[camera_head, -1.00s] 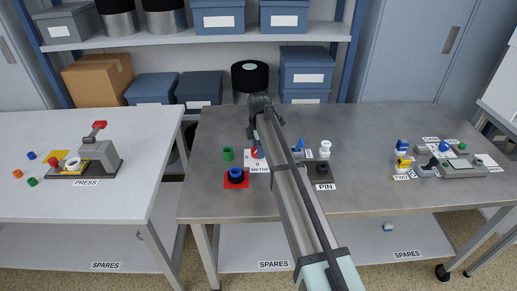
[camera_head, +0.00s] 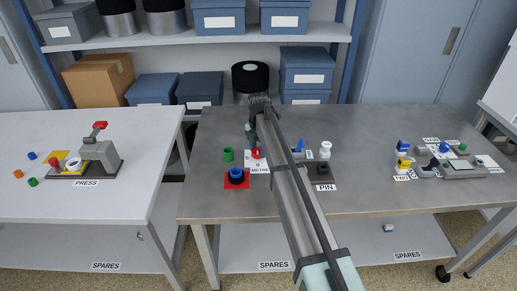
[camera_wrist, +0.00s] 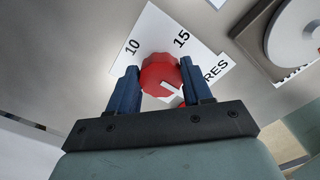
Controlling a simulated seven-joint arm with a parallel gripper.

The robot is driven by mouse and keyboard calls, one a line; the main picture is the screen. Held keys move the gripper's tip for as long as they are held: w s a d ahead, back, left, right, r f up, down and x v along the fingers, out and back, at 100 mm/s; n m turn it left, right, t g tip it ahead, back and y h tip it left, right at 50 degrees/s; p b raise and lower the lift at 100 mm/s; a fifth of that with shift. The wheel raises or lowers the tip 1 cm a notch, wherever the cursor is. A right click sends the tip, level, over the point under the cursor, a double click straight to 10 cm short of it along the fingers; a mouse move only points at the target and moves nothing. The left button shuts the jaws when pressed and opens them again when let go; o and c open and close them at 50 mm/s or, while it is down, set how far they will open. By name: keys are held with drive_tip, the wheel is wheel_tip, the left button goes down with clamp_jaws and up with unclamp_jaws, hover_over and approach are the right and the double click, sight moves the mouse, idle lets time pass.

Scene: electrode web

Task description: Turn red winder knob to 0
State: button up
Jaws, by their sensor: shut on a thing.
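The red winder knob (camera_wrist: 161,70) sits on a white dial plate (camera_wrist: 150,32) marked 10 and 15 in the wrist view. A white line on the knob's edge points toward the lower right there. My gripper (camera_wrist: 160,78) is shut on the knob, with one dark blue finger on each side. The rest of the dial lies behind the gripper in the wrist view. In the head view the red knob (camera_head: 256,153) shows beside my arm, with a 0 on the plate below it and a METRES label in front. Where the pointer stands relative to 0 cannot be told.
A blue-handled part (camera_head: 299,146) and the PIN block (camera_head: 323,169) stand right of my arm. The back of the grey table is clear.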

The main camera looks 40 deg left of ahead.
sight(258, 150)
drive_tip(key=o, duration=1)
drive_tip(key=shift+o, duration=0.2)
wheel_tip(258, 150, up, 14)
drive_tip(key=shift+f, duration=0.1)
idle(0.6)
